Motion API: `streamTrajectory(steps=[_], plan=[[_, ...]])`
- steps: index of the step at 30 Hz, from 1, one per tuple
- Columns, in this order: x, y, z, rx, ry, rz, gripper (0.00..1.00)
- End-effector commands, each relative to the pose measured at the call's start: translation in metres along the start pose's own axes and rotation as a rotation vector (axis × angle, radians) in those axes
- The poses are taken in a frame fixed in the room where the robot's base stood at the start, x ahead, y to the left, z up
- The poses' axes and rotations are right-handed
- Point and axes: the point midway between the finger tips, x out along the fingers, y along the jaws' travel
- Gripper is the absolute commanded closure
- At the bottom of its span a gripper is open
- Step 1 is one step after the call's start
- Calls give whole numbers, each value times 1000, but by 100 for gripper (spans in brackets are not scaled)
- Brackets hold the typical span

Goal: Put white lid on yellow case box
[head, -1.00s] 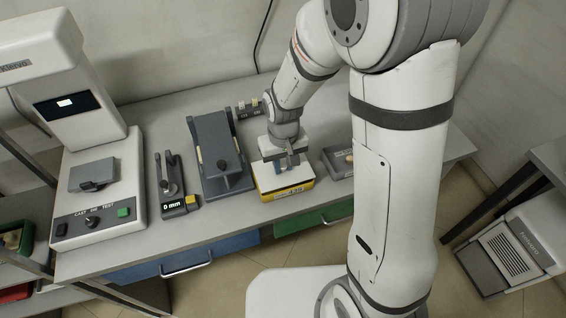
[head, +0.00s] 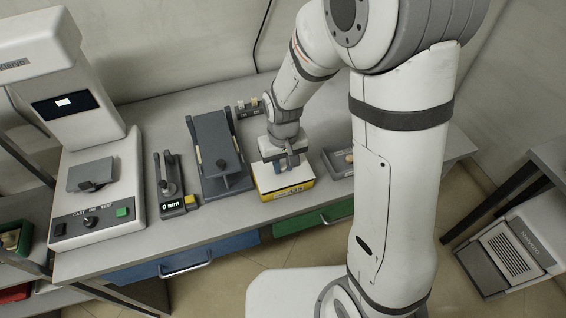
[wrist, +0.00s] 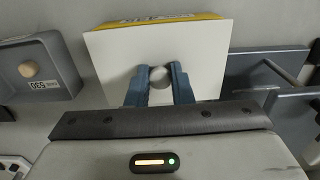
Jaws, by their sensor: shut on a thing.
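The yellow case box (head: 287,192) stands at the front of the bench, right of the grey device with a lever. In the wrist view a strip of the yellow case box (wrist: 205,16) shows beyond the white lid. The white lid (wrist: 205,55) is a flat panel with a round grey knob in its middle. My gripper (wrist: 160,76) is shut on that knob, one blue finger on each side. In the head view my gripper (head: 287,163) is right over the box. The lid lies over the box top, slightly offset; I cannot tell whether it is fully seated.
A grey tray (head: 334,162) with a wooden knob sits close on the right. The grey lever device (head: 215,150) stands close on the left, with a 0 mm gauge (head: 172,205) and a test machine (head: 125,170) farther left.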

Motion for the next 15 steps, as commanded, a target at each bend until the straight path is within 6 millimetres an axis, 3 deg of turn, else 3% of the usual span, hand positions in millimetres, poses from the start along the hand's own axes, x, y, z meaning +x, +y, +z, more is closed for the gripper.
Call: streamTrajectory(steps=[13, 14, 15], plan=[[13, 0, 0, 0, -1, 0, 100], [12, 0, 0, 0, -1, 0, 78], [11, 0, 0, 0, 0, 0, 75]])
